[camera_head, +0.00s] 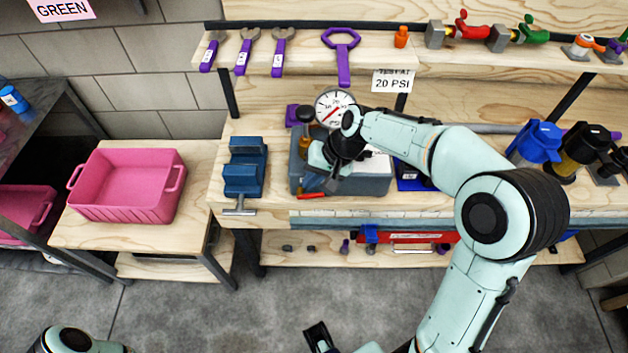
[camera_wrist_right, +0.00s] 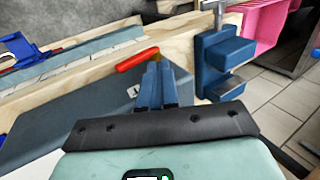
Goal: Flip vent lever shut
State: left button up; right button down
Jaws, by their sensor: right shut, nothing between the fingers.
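The vent lever has a red handle (camera_head: 312,195) and sticks out at the front of a grey box-shaped unit (camera_head: 375,185) on the workbench. In the right wrist view the red handle (camera_wrist_right: 138,59) points left from a brass-coloured end. My right gripper (camera_head: 331,184) is shut and empty, reaching down over the unit's front left. In the wrist view its closed fingertips (camera_wrist_right: 154,66) are right beside the lever's brass end; I cannot tell whether they touch. A black gripper-like part (camera_head: 319,337) at the bottom edge may be my left gripper, mostly cut off.
A round gauge (camera_head: 334,107) stands at the back of the unit, near my right wrist. A blue vise (camera_head: 245,168) is just left of the unit. A pink bin (camera_head: 128,186) sits on the left table. Wrenches (camera_head: 246,52) hang behind. Blue and black parts (camera_head: 538,143) stand at right.

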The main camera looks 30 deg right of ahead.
pick_arm(q)
jog(key=shift+w+r, duration=0.2)
jog(key=shift+r, duration=0.45)
pick_arm(e)
jog(key=s+d+r, duration=0.4)
jog(key=d+r, duration=0.2)
jog(key=r, duration=0.1)
jog(key=shift+d+r, duration=0.15)
pick_arm(q)
jog(key=shift+s, duration=0.1)
